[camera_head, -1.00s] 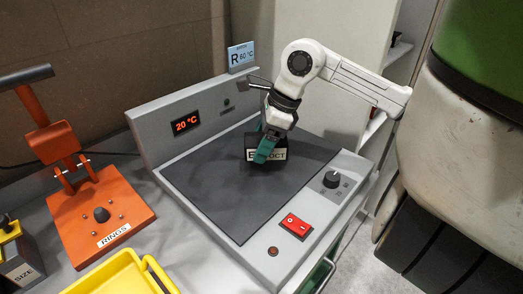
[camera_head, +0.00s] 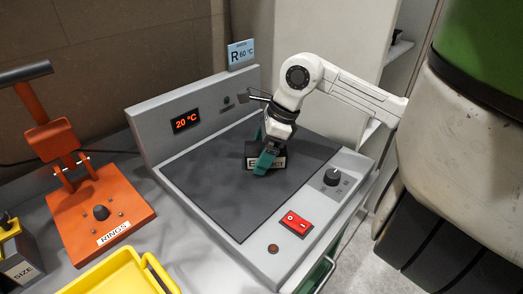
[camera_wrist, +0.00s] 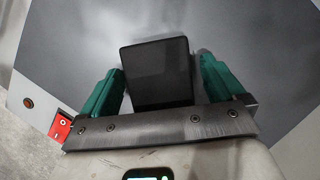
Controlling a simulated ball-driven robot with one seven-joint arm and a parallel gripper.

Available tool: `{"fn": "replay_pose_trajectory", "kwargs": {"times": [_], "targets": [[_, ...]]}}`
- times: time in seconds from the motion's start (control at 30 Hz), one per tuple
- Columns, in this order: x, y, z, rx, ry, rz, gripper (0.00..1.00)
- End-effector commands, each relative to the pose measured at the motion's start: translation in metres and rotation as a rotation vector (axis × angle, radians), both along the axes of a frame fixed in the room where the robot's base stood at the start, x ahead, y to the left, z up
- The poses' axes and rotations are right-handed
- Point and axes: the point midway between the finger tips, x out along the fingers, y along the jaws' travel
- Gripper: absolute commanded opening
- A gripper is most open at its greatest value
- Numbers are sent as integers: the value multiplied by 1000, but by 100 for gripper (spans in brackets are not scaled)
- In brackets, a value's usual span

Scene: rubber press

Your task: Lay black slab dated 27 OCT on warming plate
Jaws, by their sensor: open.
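The black slab (camera_wrist: 158,74) lies between the two green fingers of my gripper (camera_wrist: 160,88) in the wrist view, with a gap on each side. In the head view the slab (camera_head: 250,150) sits on the dark surface of the warming plate (camera_head: 222,192), toward its back. Its white label (camera_head: 281,162) is partly hidden by a finger, so I cannot read the full date. My gripper (camera_head: 264,147) is open around the slab. The plate's display (camera_head: 186,121) reads 20 °C.
A blue-white sign (camera_head: 241,54) reading R 60 °C stands behind the plate. A red switch (camera_head: 296,223) and a black knob (camera_head: 332,177) are on its front and right edges. An orange press labelled RINGS (camera_head: 100,214) and a yellow tray (camera_head: 122,272) stand left.

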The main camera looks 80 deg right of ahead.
Motion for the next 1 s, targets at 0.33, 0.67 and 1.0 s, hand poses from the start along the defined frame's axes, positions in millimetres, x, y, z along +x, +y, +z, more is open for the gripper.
{"fn": "replay_pose_trajectory", "kwargs": {"times": [0.33, 0.67, 1.0], "targets": [[-1, -1, 6, -2, 1, -1, 96], [-26, -7, 66, -5, 1, -2, 96], [-43, -11, 109, -2, 2, -1, 96]]}}
